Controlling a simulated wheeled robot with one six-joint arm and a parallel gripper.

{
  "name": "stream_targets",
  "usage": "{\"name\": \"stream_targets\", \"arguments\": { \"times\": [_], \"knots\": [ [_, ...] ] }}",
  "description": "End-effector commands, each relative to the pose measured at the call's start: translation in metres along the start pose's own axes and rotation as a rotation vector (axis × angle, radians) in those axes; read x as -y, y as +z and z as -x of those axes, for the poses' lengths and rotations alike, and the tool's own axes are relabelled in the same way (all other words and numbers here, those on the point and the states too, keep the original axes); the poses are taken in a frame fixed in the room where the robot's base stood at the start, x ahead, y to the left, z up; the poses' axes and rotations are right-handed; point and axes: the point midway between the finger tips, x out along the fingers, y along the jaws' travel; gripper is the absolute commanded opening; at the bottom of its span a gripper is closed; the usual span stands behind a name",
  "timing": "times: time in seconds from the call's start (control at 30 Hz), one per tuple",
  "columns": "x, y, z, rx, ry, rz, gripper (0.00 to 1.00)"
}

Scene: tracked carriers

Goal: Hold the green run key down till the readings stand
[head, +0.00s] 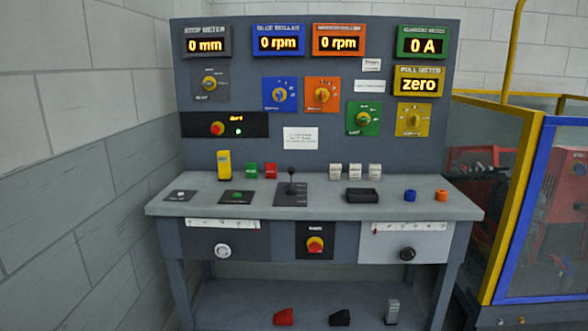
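A green round key (237,196) sits on a dark plate at the left of the grey desk top (330,208). I cannot tell from here whether it is up or pressed; nothing touches it. On the upright panel, the grey meter (206,45) reads 0 mm. The blue meter (278,43) and the orange meter (338,43) each read 0 rpm. The green meter (423,46) reads 0 A and the yellow meter (418,84) reads zero. My gripper is not in view.
A block wall (80,130) is close on the left. A yellow-and-blue framed guard (525,210) stands at right.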

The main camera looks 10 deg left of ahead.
Motion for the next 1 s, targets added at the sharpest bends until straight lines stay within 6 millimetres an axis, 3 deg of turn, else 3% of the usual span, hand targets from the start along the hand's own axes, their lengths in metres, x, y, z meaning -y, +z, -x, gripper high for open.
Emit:
{"name": "stream_targets", "arguments": {
  "times": [0.23, 1.0],
  "knots": [
    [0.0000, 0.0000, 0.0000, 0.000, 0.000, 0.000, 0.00],
    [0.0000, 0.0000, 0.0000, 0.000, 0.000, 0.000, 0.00]
  ]
}}
